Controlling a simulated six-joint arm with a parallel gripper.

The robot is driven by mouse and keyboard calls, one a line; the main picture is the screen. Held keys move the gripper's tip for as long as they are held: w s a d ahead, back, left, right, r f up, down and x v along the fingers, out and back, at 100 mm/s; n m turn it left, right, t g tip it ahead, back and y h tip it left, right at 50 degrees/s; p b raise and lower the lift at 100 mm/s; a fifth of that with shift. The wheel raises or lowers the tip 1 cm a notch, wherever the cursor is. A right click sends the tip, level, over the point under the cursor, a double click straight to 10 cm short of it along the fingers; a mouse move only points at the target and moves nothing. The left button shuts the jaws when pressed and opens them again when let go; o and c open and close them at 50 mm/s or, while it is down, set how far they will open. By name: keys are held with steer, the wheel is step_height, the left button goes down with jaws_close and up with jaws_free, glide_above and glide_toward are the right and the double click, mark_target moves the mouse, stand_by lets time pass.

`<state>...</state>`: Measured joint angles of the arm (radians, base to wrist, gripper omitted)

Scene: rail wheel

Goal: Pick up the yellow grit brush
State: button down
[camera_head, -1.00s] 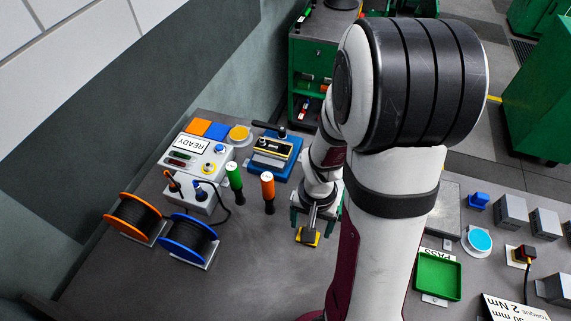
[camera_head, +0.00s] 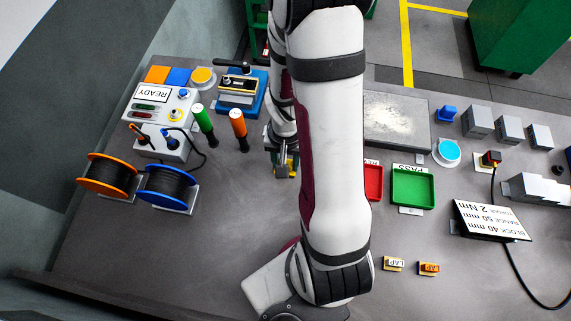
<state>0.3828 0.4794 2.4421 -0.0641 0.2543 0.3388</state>
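The yellow grit brush (camera_head: 291,174) is at the middle of the bench, right of the orange-handled tool. It is small, with a grey upper part and yellow below. My arm hides part of the gripper's right side. I cannot tell whether the fingers press on the brush or whether it is clear of the bench.
Left of the gripper stand orange (camera_head: 238,124) and green (camera_head: 202,118) upright handles. Two cable spools (camera_head: 167,189) lie further left. Red (camera_head: 373,181) and green (camera_head: 413,187) trays are right of my arm. Small LAP blocks (camera_head: 393,264) lie at the front.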

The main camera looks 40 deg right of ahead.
mark_target(287, 162)
steer(key=r, duration=0.4)
steer(key=shift+s+d+r, duration=0.15)
steer(key=shift+d+r, duration=0.05)
steer(key=shift+r, duration=0.05)
steer(key=s+d+r, duration=0.6)
steer(key=s, duration=0.3)
steer(key=shift+d+r, duration=0.25)
steer(key=shift+d, duration=0.1)
